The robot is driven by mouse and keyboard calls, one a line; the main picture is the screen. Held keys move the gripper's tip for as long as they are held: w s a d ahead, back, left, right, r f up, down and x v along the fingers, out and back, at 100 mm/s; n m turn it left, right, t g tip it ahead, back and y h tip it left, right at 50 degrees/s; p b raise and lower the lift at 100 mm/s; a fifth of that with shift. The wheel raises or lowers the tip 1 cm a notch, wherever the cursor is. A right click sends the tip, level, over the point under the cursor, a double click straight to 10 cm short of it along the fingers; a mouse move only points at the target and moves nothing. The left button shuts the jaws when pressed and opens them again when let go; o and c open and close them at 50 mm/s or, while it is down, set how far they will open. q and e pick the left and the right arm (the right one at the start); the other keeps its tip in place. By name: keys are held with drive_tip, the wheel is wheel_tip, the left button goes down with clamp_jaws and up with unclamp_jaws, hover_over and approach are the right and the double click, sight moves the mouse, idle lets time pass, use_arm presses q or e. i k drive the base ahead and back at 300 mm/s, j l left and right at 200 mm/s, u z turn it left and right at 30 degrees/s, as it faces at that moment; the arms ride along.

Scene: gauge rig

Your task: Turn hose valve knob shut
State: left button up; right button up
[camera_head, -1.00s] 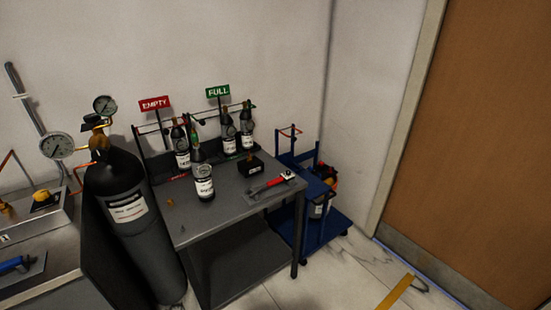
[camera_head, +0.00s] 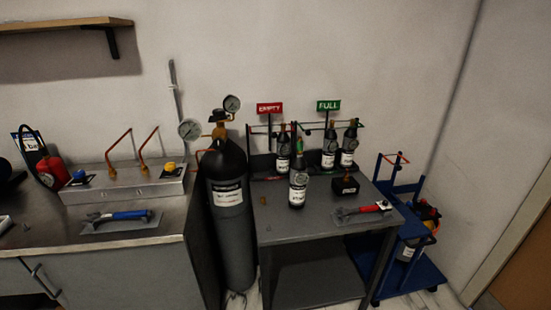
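The grey box (camera_head: 130,186) on the left counter carries two bent copper-coloured pipes, with a yellow knob (camera_head: 170,167) near its right end and a blue knob (camera_head: 80,176) near its left end. I cannot tell which knob is the hose valve knob. A tall black gas cylinder (camera_head: 232,235) stands between counter and table, with a brass regulator (camera_head: 219,130) and two round gauges, one (camera_head: 190,130) at left and one (camera_head: 232,103) higher up. An orange hose (camera_head: 200,152) shows beside the regulator. Neither of my grippers is in view.
A blue-handled tool (camera_head: 122,216) lies on the counter (camera_head: 60,238). A red extinguisher-like bottle (camera_head: 52,171) stands at far left. The grey table (camera_head: 330,224) holds several small black bottles, a black box (camera_head: 345,187) and a red-handled tool (camera_head: 362,211). A blue cart (camera_head: 415,275) stands right.

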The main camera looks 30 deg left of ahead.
sight(80, 174)
drive_tip(key=u, duration=1.95)
